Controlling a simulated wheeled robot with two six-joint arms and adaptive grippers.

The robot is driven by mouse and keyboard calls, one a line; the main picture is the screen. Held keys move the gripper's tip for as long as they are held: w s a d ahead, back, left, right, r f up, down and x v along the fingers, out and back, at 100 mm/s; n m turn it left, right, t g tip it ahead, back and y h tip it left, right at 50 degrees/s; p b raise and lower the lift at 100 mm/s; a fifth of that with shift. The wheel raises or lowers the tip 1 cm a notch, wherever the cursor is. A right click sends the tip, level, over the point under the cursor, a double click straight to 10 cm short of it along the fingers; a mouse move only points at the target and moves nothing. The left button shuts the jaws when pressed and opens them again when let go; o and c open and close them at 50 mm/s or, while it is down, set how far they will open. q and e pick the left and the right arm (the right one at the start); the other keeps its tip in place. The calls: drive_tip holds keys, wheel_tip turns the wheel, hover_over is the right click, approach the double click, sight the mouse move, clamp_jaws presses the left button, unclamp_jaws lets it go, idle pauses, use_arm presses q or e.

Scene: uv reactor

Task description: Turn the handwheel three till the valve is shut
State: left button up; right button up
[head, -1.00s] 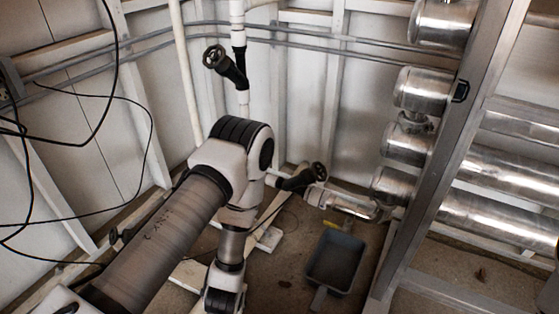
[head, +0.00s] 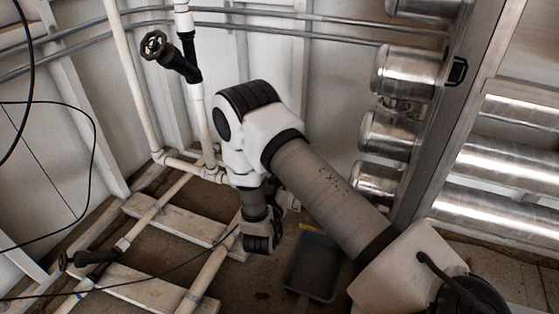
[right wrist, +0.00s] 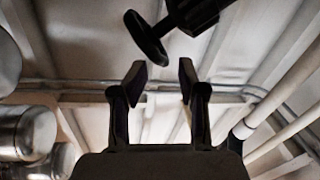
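In the head view one black handwheel (head: 154,45) is on a valve at the upper left, beside a white upright pipe. Another black handwheel (head: 66,262) is low at the left, on a floor-level pipe. No number shows, so I cannot tell which is three. My right arm comes in from the right, its wrist bent downward; its fingers are hidden there. In the right wrist view my right gripper (right wrist: 161,74) is open and empty. A dark handwheel (right wrist: 147,38) on a valve body (right wrist: 195,14) is just beyond and above the fingertips, apparently apart from them. My left gripper is out of view.
Steel cylinders (head: 407,72) and a metal frame post (head: 440,125) stand at the right. A grey bin (head: 312,264) is on the floor, partly behind my arm. White pipes (head: 167,207) and boards lie on the floor at left. Black cables (head: 92,165) hang at left.

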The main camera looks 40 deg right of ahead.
drive_tip(key=b+x, duration=0.3)
drive_tip(key=x, duration=0.4)
drive_tip(key=shift+s+d, duration=0.15)
drive_tip(key=shift+w+d+r, duration=0.15)
drive_tip(key=shift+w+d, duration=0.1)
drive_tip(key=shift+d, duration=0.05)
drive_tip(key=shift+c, duration=0.3)
clamp_jaws()
